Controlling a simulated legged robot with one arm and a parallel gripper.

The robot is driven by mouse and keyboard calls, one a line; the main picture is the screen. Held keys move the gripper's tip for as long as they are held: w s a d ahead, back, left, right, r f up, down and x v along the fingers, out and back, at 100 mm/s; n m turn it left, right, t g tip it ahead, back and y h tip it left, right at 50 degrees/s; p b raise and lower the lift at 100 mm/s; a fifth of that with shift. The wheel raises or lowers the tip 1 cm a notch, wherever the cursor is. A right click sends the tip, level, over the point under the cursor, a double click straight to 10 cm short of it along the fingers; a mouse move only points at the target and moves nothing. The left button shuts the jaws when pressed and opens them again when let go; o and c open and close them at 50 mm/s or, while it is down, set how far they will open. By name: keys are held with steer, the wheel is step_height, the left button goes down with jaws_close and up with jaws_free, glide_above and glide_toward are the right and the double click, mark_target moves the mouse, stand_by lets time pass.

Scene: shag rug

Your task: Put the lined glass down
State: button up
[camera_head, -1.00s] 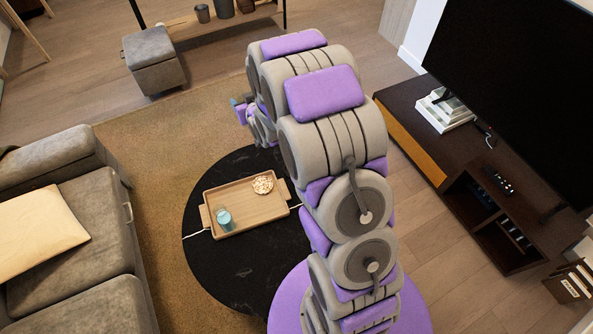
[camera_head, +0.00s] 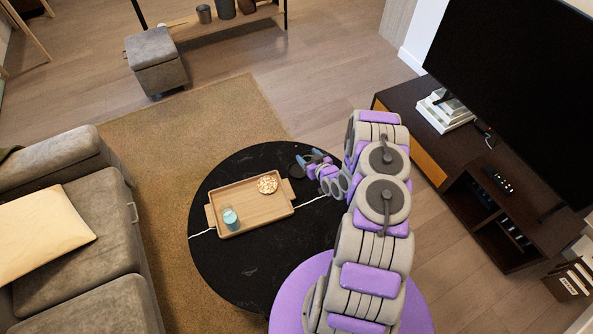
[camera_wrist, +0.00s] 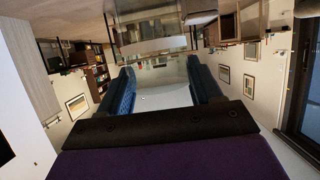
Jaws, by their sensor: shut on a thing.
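My gripper (camera_head: 302,165) is over the far right part of the round black table (camera_head: 262,268), to the right of the wooden tray. In the wrist view, the two blue fingers of my gripper (camera_wrist: 163,92) are closed on a clear, see-through glass, the lined glass (camera_wrist: 163,82). The glass is between the fingers; its lines are too faint to make out. In the head view the held glass is too small and dark against the table to tell clearly. I cannot tell whether it touches the table top.
The wooden tray (camera_head: 272,210) holds a teal cup (camera_head: 230,219) and a round plate of food (camera_head: 267,184). The black table is bare in front of the tray. A sofa (camera_head: 75,215) stands left, a TV cabinet (camera_head: 437,150) right. A grey ottoman (camera_head: 156,62) stands behind.

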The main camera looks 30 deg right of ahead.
steer(key=s+d+f, duration=0.2)
steer(key=s+f, duration=0.5)
steer(key=f, duration=0.1)
steer(key=shift+h, duration=0.3)
steer(key=w, duration=0.2)
steer(key=w+a, duration=0.2)
steer(key=w, duration=0.1)
steer(key=shift+w+f+b, duration=0.2)
steer(key=shift+w+b, duration=0.1)
steer(key=shift+w, duration=0.05)
steer(key=b+x, duration=0.1)
steer(key=x, duration=0.4)
steer(key=b+x, duration=0.2)
steer(key=x, duration=0.4)
steer(key=shift+f, duration=0.3)
steer(key=shift+d+r, duration=0.1)
steer(key=shift+d, duration=0.1)
